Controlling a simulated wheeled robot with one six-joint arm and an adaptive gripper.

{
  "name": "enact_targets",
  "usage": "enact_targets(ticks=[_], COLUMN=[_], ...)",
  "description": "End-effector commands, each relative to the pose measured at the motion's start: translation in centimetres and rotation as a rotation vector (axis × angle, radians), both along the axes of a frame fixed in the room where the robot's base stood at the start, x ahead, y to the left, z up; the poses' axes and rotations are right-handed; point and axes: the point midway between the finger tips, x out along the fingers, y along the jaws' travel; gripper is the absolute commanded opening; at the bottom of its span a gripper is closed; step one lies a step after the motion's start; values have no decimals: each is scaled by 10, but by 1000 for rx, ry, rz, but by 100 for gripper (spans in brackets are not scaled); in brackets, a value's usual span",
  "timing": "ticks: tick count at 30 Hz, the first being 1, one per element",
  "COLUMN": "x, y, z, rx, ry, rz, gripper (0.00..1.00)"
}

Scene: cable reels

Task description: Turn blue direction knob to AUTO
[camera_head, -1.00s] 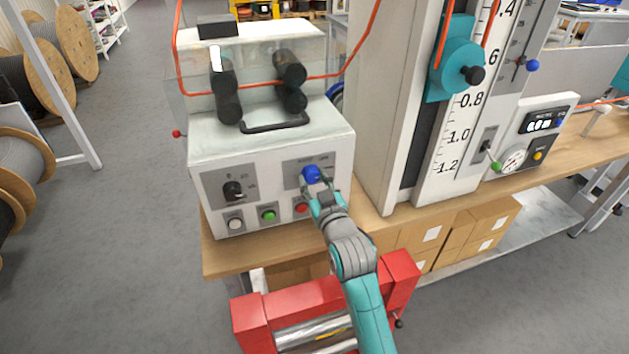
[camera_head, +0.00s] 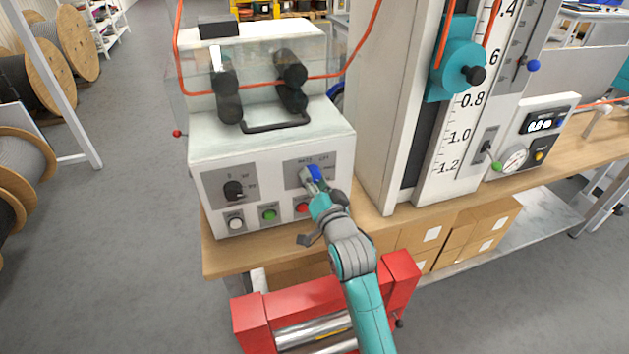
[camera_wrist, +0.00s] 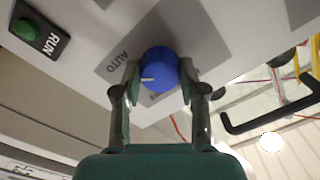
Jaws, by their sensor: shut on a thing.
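The blue direction knob (camera_head: 315,172) is on a grey plate at the upper right of the white control box's front. In the wrist view the blue knob (camera_wrist: 160,66) sits between the two fingers of my gripper (camera_wrist: 160,80), one on each side. My gripper (camera_head: 313,181) is shut on the knob. A white pointer mark on the knob points left in the wrist view. The AUTO label (camera_wrist: 117,61) is left of the knob and a little above the mark. Other labels on the plate are hidden or too small to read.
A black knob (camera_head: 233,190) is on the box's left plate. White (camera_head: 236,224), green (camera_head: 269,214) and red (camera_head: 302,207) buttons sit below, the red one close to my gripper. A black handle (camera_head: 275,124) is above. A tall scale column (camera_head: 375,130) stands to the right.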

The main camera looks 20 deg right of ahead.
Motion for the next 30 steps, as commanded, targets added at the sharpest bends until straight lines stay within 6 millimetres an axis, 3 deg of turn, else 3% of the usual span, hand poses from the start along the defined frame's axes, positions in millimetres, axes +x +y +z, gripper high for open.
enact_targets(ticks=[9, 23, 24, 27, 30], x=[0, 0, 0, 0, 0], y=[0, 0, 0, 0, 0], z=[0, -1, -1, 0, 0], rx=[97, 110, 110, 110, 110], ry=[1, 1, 1, 1, 1], rz=[0, 0, 0, 0, 0], gripper=[7, 7, 44, 67, 67])
